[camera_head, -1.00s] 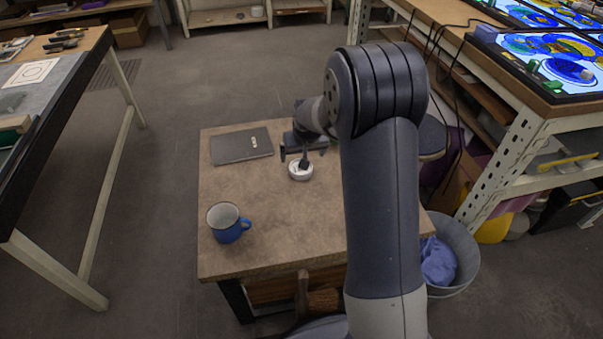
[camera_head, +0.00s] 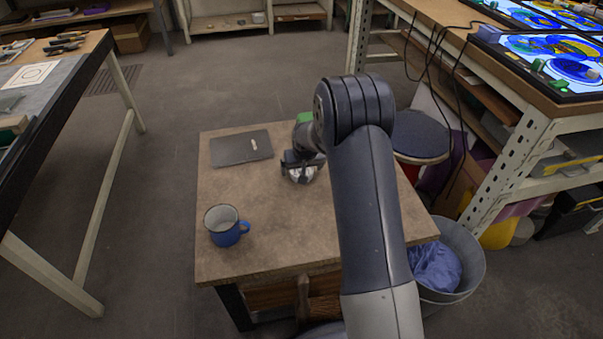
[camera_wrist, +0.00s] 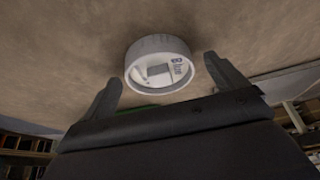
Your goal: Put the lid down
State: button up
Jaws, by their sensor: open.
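The lid (camera_wrist: 158,62) is a round white piece with a raised rim and a printed label on its face. It appears to rest on the brown tabletop (camera_head: 262,215). In the head view the lid (camera_head: 303,176) is partly hidden by my gripper (camera_head: 297,166). In the wrist view my gripper (camera_wrist: 162,72) is open, with one finger on each side of the lid and gaps between fingers and rim. Nothing is held.
A blue mug (camera_head: 226,227) stands at the table's near left. A dark flat folder (camera_head: 240,149) lies at the far left. A bucket with blue cloth (camera_head: 436,265) and a round stool (camera_head: 419,135) stand right of the table. The table's front middle is clear.

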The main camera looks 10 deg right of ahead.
jog(key=c, duration=1.1)
